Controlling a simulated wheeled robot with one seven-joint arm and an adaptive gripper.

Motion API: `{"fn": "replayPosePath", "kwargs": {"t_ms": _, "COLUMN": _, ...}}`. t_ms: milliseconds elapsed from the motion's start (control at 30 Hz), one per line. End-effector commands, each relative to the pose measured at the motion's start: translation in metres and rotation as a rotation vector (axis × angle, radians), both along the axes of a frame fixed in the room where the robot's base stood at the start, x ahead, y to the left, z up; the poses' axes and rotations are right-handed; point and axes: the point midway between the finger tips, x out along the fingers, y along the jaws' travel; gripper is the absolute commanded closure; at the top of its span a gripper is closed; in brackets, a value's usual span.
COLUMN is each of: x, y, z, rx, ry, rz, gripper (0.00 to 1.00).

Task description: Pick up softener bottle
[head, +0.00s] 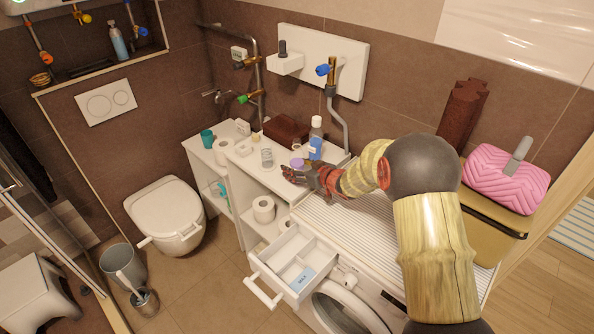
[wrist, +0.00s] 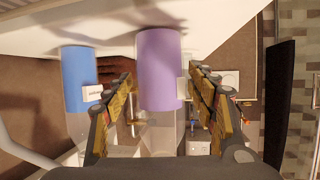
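Two bottles stand close together on the white counter. One has a blue lower part (head: 315,149) and a white cap; it also shows in the wrist view (wrist: 77,75). The other is purple (head: 297,163), shown larger in the wrist view (wrist: 159,70) with a clear part beyond the purple. Both carry small white tags, too small to read surely, so I cannot tell which is the softener. My gripper (head: 291,175) is open; in the wrist view its fingers (wrist: 161,88) lie either side of the purple bottle, with visible gaps. The blue bottle is outside the left finger.
A clear glass (head: 267,158), a dark brown box (head: 287,132) and toilet rolls share the counter area. An open white drawer (head: 296,262) juts out below my gripper, beside the washing machine (head: 345,308). A grey pipe (head: 339,125) runs down behind the bottles.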

Motion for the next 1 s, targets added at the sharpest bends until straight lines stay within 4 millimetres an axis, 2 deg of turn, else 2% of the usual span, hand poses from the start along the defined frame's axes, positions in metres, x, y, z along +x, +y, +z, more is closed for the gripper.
{"fn": "replayPosePath", "kwargs": {"t_ms": 800, "x": -0.0003, "y": -0.0001, "z": -0.0003, "rx": -0.001, "ry": 0.001, "rz": 0.000, "gripper": 0.92}}
{"fn": "replayPosePath", "kwargs": {"t_ms": 1000, "x": 0.0001, "y": 0.0000, "z": 0.0007, "rx": 0.000, "ry": -0.001, "rz": 0.000, "gripper": 0.92}}
